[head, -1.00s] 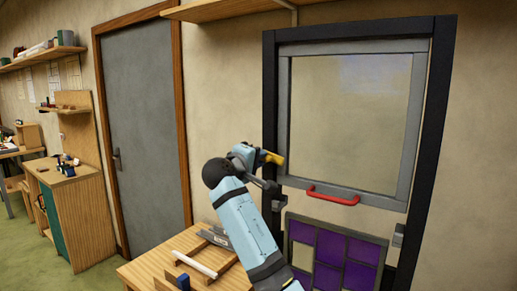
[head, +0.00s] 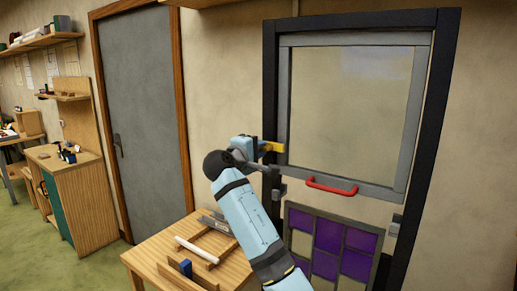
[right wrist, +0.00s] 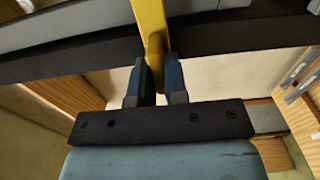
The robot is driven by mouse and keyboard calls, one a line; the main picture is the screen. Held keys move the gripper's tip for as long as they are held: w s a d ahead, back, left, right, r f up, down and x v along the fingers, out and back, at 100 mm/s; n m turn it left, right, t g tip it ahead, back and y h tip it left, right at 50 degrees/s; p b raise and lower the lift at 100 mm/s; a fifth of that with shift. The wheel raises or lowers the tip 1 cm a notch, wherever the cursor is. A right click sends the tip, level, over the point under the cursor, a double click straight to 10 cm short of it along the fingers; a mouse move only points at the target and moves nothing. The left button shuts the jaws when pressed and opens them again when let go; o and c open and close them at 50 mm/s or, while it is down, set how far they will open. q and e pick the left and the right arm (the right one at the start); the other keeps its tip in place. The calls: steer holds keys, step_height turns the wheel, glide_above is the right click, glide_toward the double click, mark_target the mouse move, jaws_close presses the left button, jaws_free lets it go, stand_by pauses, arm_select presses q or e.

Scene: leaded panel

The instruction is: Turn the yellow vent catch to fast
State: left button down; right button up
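The yellow vent catch (head: 272,147) is on the left side of the dark window frame, beside the grey sash. In the head view it points roughly level to the right, partly hidden by my right gripper (head: 257,147). In the right wrist view the catch (right wrist: 152,30) runs down between the two blue-grey fingers of my right gripper (right wrist: 156,75). The fingers are closed on it, one on each side. My left gripper is not in view.
The sash (head: 285,110) has a red handle (head: 331,185) at its bottom. A purple leaded panel (head: 328,236) stands below it. A wooden bench (head: 150,256) with a white roll (head: 196,249) and tools is to the left of my right arm. A grey door (head: 140,120) is further left.

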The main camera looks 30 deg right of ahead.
steer(key=o, duration=0.4)
steer(key=shift+c, duration=0.2)
steer(key=shift+o, duration=0.2)
steer(key=shift+a, duration=0.1)
steer(key=b+v, duration=0.4)
steer(key=v, duration=0.9)
steer(key=shift+a, duration=0.3)
steer(key=shift+s, duration=0.15)
